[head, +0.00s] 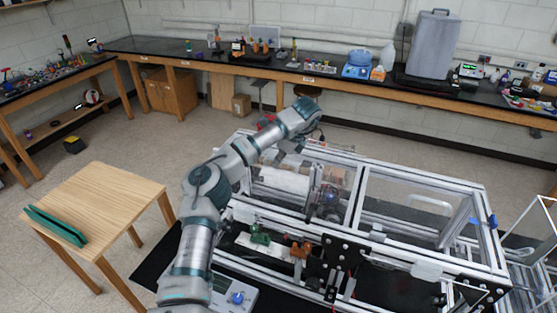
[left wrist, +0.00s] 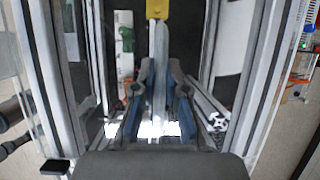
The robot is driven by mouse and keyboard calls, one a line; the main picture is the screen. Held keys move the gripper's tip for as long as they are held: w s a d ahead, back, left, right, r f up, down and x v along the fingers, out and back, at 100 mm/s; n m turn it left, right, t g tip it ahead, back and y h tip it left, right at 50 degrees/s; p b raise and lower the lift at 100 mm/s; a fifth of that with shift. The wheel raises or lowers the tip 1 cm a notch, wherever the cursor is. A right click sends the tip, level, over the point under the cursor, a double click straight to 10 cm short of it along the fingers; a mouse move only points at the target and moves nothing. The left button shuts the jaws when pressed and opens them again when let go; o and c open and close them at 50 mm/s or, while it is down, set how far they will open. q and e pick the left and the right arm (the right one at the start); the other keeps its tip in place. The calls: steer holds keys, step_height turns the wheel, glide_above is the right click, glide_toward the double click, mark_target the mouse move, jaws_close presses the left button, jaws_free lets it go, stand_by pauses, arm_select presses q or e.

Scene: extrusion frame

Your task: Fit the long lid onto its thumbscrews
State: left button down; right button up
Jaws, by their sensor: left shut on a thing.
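My left arm comes in from the lower left in the head view and bends over the metal frame. In the left wrist view, my left gripper (left wrist: 160,68) has its two dark fingers with blue sides closed on a narrow pale-grey bar (left wrist: 159,50). The bar runs up the picture between the fingers toward a yellow block (left wrist: 158,8). Whether this bar is the long lid seen edge-on, I cannot tell. In the head view, the gripper and its grip are too small and cluttered to make out. I cannot pick out the thumbscrews. My right gripper is in neither view.
The aluminium extrusion frame (head: 420,181) has bars and brackets close around my left arm. Green (head: 260,235) and orange parts (head: 300,250) sit inside it. A wooden table (head: 110,195) at the left bears long teal pieces (head: 55,226).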

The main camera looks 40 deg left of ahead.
arm_select(q)
steer(key=shift+f, duration=0.15)
steer(key=c, duration=1.1)
jaws_free()
steer(key=shift+s+d, duration=0.1)
steer(key=shift+c, duration=0.2)
steer(key=v, duration=1.2)
steer(key=shift+d, duration=0.15)
steer(key=shift+a+f, duration=0.1)
steer(key=shift+a, duration=0.2)
